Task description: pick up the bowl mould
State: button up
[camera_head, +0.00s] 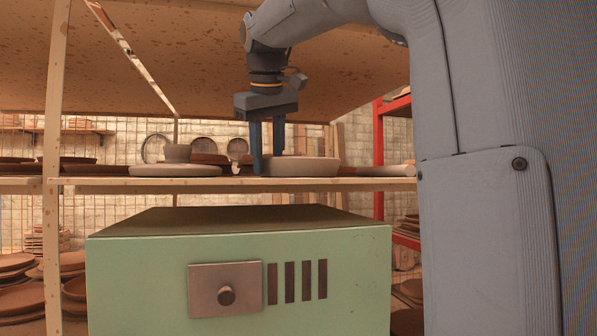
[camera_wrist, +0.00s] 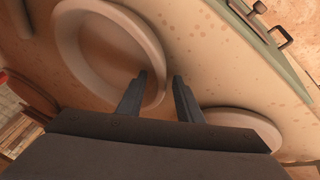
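The bowl mould, a pale round hollow form with a thick rim, stands on the wooden shelf right of centre in the head view (camera_head: 302,167). In the wrist view its ring-shaped rim and hollow fill the upper left (camera_wrist: 72,40). My gripper (camera_head: 267,155) points down at the mould's left side. In the wrist view my gripper (camera_wrist: 161,78) is open, one finger over the mould's hollow and the other outside its wall, with the rim between them. A gap shows between the fingers. Whether either finger touches the wall I cannot tell.
A flat pale disc (camera_head: 175,170) lies on the shelf (camera_head: 120,185) left of my gripper. A cup-like pot (camera_head: 177,153) stands behind it. Another flat disc (camera_head: 388,171) lies to the right. A green cabinet (camera_head: 150,270) stands below, and a shelf board (camera_head: 200,60) hangs above.

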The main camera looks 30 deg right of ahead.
jog(key=shift+c, duration=0.2)
grip_shut()
jog(key=shift+r, duration=0.2)
